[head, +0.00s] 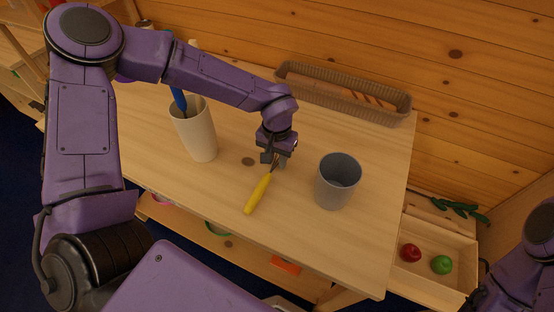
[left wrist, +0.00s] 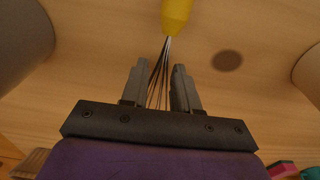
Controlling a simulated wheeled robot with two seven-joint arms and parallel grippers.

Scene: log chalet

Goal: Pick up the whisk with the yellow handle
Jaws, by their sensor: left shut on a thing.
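The whisk with the yellow handle (head: 258,193) is at the middle of the wooden table, its handle pointing toward the front edge. My left gripper (head: 274,160) is over its wire end and shut on it. In the left wrist view the thin wires run between the two fingers (left wrist: 160,88), and the yellow handle (left wrist: 176,14) extends away beyond the fingertips. Whether the whisk touches the table is hard to tell. Part of my right arm shows at the lower right of the head view, but its gripper is out of view.
A grey cup (head: 337,182) stands just right of the whisk. A cream holder (head: 197,136) with a blue-handled utensil (head: 178,99) stands to the left. A wicker basket (head: 297,87) lies along the back. A wooden tray (head: 455,284) with red and green fruit is at the right.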

